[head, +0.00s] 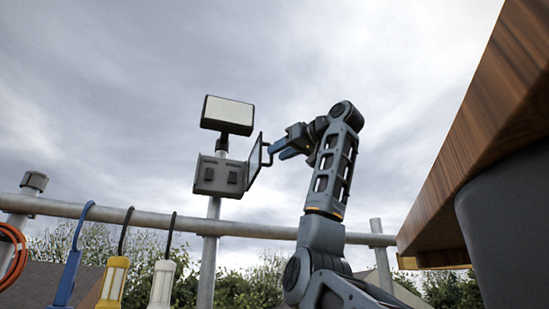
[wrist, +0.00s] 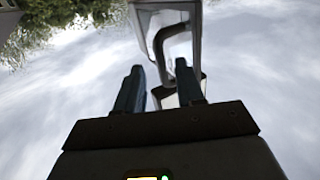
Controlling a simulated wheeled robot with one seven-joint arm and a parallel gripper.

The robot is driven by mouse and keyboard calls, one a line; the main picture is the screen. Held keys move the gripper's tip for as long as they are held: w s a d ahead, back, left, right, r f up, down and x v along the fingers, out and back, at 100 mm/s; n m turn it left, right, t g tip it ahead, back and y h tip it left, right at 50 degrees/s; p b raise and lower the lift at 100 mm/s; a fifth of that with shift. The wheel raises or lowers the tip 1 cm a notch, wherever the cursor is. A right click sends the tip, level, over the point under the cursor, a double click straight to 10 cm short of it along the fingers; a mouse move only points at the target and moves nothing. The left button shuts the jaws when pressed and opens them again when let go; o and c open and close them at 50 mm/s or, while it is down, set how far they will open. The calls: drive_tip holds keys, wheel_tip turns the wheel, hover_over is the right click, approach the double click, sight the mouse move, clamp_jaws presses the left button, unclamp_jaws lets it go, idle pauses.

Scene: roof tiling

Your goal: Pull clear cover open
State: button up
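A grey switch box (head: 220,176) with two dark switches is mounted on a pole. Its clear cover (head: 254,160) stands swung out at the box's right side, with a dark U-shaped handle (head: 267,154) on its outer face. My gripper (head: 283,150) reaches in from the right, its blue fingers close to the handle. In the wrist view my gripper (wrist: 158,82) has its fingers spread apart. The handle (wrist: 159,42) shows around the gap between the fingertips, with the framed clear cover (wrist: 142,22) behind it. I cannot tell whether a finger touches the handle.
A white-faced lamp panel (head: 228,114) sits above the box. A horizontal rail (head: 150,219) crosses below, with blue, yellow and white hanging tools (head: 112,281) and an orange coil (head: 12,250) at left. A wooden slab (head: 480,120) fills the right side. Open sky surrounds the box.

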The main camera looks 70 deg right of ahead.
drive_tip(key=shift+b+v, duration=0.45)
drive_tip(key=shift+v, duration=1.8)
